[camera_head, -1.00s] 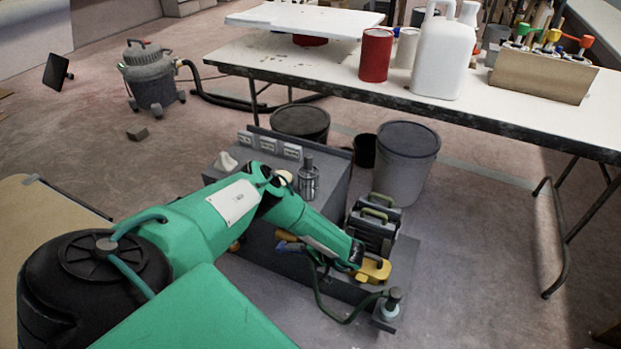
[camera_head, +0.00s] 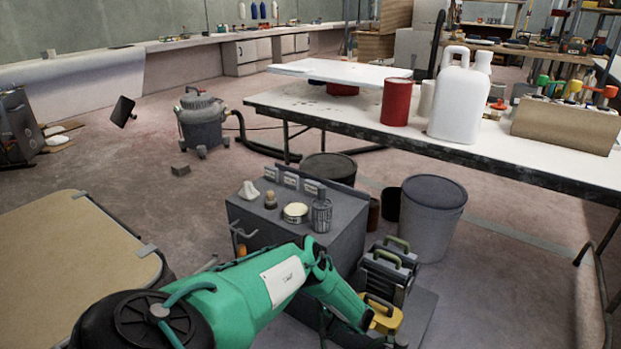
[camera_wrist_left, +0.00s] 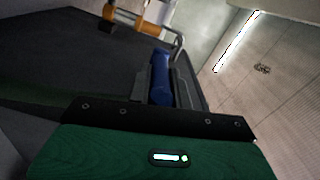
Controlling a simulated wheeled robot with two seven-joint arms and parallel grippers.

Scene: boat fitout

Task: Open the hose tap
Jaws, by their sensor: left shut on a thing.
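The tap's blue handle (camera_wrist_left: 160,75) stands between the dark fingers of my left gripper (camera_wrist_left: 163,88) in the left wrist view. The gripper is shut on this handle. A bent metal pipe (camera_wrist_left: 179,42) and orange parts (camera_wrist_left: 152,22) lie just beyond it. In the head view my green left arm reaches down in front of the grey cabinet (camera_head: 345,237) and hides the gripper and the blue handle. My right gripper is in neither view.
Small items, including a round tin (camera_head: 295,212) and a wire-sided cylinder (camera_head: 321,215), stand on the cabinet. A grey bin (camera_head: 433,220) is to its right. A white table (camera_head: 470,137) stands behind. Open floor lies left of the cabinet.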

